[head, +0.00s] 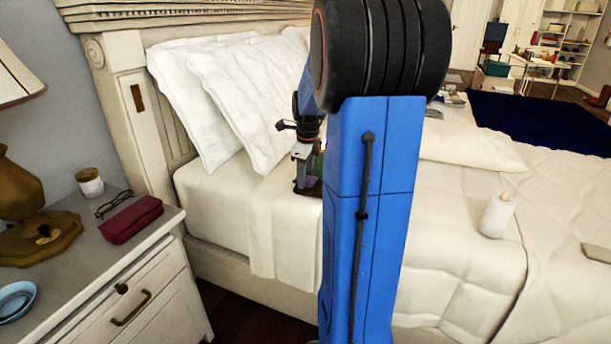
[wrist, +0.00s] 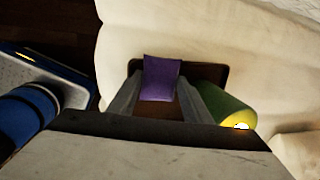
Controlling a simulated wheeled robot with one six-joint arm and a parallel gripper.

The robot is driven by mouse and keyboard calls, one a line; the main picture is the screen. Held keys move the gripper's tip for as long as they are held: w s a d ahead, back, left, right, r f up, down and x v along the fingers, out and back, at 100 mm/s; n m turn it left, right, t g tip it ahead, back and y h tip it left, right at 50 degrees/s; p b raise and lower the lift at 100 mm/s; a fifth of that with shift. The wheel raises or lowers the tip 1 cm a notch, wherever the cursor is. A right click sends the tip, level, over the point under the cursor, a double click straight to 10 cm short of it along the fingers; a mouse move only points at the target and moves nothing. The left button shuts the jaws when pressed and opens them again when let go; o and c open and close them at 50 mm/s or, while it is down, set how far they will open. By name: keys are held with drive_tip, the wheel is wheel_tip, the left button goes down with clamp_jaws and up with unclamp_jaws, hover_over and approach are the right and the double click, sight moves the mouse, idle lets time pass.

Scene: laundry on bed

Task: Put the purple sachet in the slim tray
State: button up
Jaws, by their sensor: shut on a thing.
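The purple sachet (wrist: 160,78) is between the two fingers of my gripper (wrist: 162,92) in the wrist view, and the gripper is shut on it. The slim tray (wrist: 218,71) is dark brown and lies on the bed directly behind and below the sachet in that view. I cannot tell whether the sachet touches the tray. In the head view my gripper (head: 303,160) is at the bed's near side, partly hidden by my blue arm.
A green cylinder with a yellow end (wrist: 230,110) lies right beside the tray. White pillows (head: 240,95) are at the headboard. A white bottle (head: 497,214) stands farther right on the bed. A nightstand (head: 85,260) with a red case (head: 131,219) and a lamp is at left.

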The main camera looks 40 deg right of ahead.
sight(307, 183)
drive_tip(key=shift+f, duration=0.15)
drive_tip(key=o, duration=0.8)
drive_tip(key=shift+c, duration=0.2)
wheel_tip(307, 183, up, 12)
drive_tip(key=s+a, duration=0.1)
drive_tip(key=s, duration=0.1)
drive_tip(key=s+a+f+n+t, duration=0.1)
drive_tip(key=s+a+n, duration=0.3)
drive_tip(key=a+n, duration=0.5)
drive_tip(key=s+a+n+t, duration=0.1)
drive_tip(key=s+a+n, duration=0.4)
drive_tip(key=a, duration=0.7)
drive_tip(key=s+a+f+n, duration=0.4)
drive_tip(key=s+a+n, duration=0.1)
drive_tip(key=n, duration=0.3)
drive_tip(key=s+a+f+n+t+y, duration=0.1)
drive_tip(key=s+a+f+n, duration=0.3)
drive_tip(key=n, duration=0.5)
drive_tip(key=shift+s+a, duration=1.1)
drive_tip(key=shift+s, duration=0.15)
